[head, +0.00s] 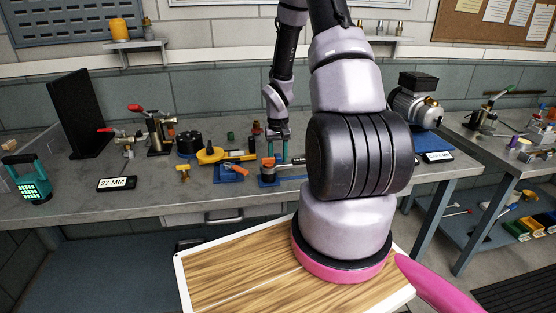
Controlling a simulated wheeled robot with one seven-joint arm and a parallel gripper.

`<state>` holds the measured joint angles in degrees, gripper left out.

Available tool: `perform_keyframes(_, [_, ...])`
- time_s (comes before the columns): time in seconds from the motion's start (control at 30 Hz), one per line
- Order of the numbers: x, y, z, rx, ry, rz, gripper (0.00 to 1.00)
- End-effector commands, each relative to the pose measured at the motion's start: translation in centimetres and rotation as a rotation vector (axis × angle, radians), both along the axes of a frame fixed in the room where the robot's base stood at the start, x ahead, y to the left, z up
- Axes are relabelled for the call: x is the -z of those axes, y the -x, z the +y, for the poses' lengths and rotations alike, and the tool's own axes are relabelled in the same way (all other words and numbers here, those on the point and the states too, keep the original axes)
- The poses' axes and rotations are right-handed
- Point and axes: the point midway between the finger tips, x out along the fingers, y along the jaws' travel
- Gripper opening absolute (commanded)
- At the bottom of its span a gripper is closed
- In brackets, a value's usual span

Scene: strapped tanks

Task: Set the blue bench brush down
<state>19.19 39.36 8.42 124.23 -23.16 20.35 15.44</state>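My gripper (278,135) points down over the middle of the grey workbench (200,198), with narrow teal parts showing at its fingers. It is small here, and I cannot tell whether its fingers are open or shut on something. I cannot clearly make out a blue bench brush. My arm hides the bench to the right of the gripper.
A yellow tool (210,155), a black round part (188,141) and clamps (158,132) stand left of my gripper. A "27 MM" sign (117,184) and a teal device (30,180) are further left. A motor (412,100) stands at right. The bench's front strip is mostly clear.

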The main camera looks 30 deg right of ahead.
Motion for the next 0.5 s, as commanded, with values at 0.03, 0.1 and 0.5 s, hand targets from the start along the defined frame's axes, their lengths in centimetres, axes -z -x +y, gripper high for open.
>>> perform_keyframes(0.03, [0.16, -0.02, -0.02, 0.0, 0.0, -0.001, 0.0])
perform_keyframes(0.1, [0.1, -0.04, -0.03, 0.0, 0.001, -0.002, 0.0])
perform_keyframes(0.5, [0.35, -0.05, -0.05, 0.001, 0.001, -0.002, 0.74])
